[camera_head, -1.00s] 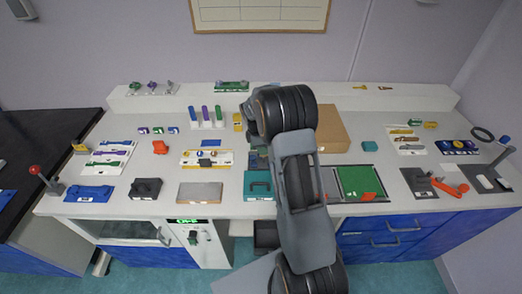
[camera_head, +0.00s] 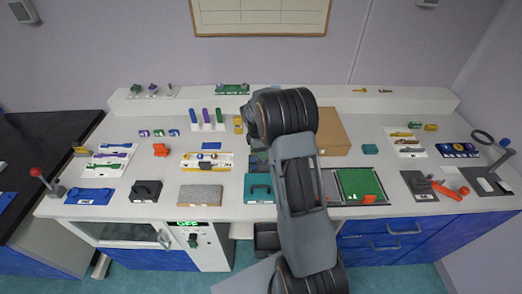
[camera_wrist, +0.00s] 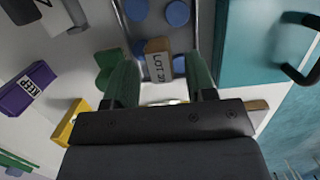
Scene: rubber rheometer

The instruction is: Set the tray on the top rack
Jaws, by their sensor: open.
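In the wrist view my gripper (camera_wrist: 162,90) is open. Its two green-tinted fingers stand on either side of a small tan block (camera_wrist: 158,65) with a "LOT" label; whether they touch it is unclear. The block lies at the near end of a grey metal tray (camera_wrist: 208,25) that carries several blue discs (camera_wrist: 177,13). In the head view my arm hides the gripper. A white tray with yellow ends (camera_head: 188,166) lies left of my arm; I cannot tell if it is the one at my gripper. I cannot make out a top rack for certain.
A teal case (camera_head: 258,187) with a handle stands close to my arm; it also shows in the wrist view (camera_wrist: 262,45). A cardboard-coloured box (camera_head: 333,132) stands behind right. A glass-fronted cabinet (camera_head: 132,231) is below the bench at left. Several small tools crowd the bench (camera_head: 345,167).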

